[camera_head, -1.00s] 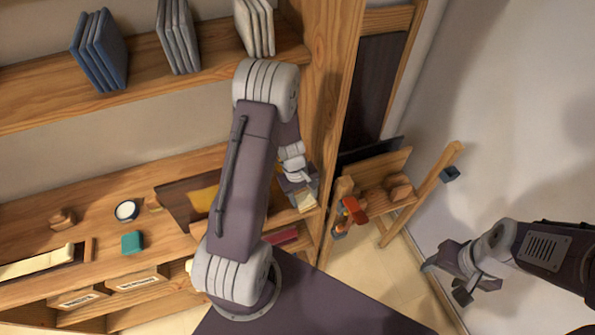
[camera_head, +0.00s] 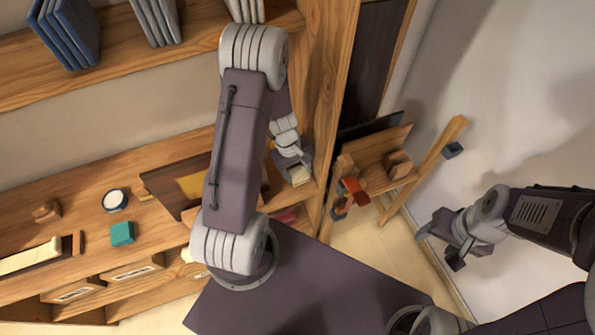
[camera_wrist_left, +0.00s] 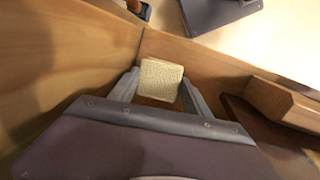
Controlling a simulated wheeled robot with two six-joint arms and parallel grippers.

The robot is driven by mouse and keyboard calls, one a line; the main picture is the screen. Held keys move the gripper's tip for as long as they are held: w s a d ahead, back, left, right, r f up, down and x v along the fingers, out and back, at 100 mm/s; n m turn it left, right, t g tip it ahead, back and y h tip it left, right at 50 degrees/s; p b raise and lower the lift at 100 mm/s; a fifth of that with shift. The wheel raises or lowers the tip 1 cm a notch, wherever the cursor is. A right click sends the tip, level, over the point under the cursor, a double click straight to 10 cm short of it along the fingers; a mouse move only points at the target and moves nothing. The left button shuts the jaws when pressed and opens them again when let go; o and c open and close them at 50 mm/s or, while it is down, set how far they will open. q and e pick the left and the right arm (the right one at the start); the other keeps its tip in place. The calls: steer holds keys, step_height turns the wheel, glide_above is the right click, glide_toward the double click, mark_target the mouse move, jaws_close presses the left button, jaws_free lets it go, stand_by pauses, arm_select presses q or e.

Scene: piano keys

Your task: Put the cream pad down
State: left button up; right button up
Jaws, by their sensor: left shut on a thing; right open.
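My left gripper (camera_head: 297,170) is shut on the cream pad (camera_head: 301,175), at the right end of the wooden desk shelf beside the upright side board. In the left wrist view the textured cream pad (camera_wrist_left: 160,80) sits between the two grey fingers of my left gripper (camera_wrist_left: 158,92), close to a corner of wooden boards. Wood shows just below the pad; I cannot tell whether the pad touches it. My right gripper (camera_head: 452,245) is open and empty at the right, over the floor near the wall.
A brown panel with a yellow patch (camera_head: 193,186) lies left of my left arm. A teal block (camera_head: 122,233) and a round white-topped item (camera_head: 115,200) stand further left. A wooden stand (camera_head: 383,160) with a red block (camera_head: 355,190) is right of the shelf.

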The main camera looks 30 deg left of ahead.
arm_select(q)
steer(key=shift+f, duration=0.3)
steer(key=o, duration=1.1)
steer(key=shift+w+a, duration=0.1)
steer(key=shift+o, duration=1.4)
steer(key=shift+w+a, duration=0.1)
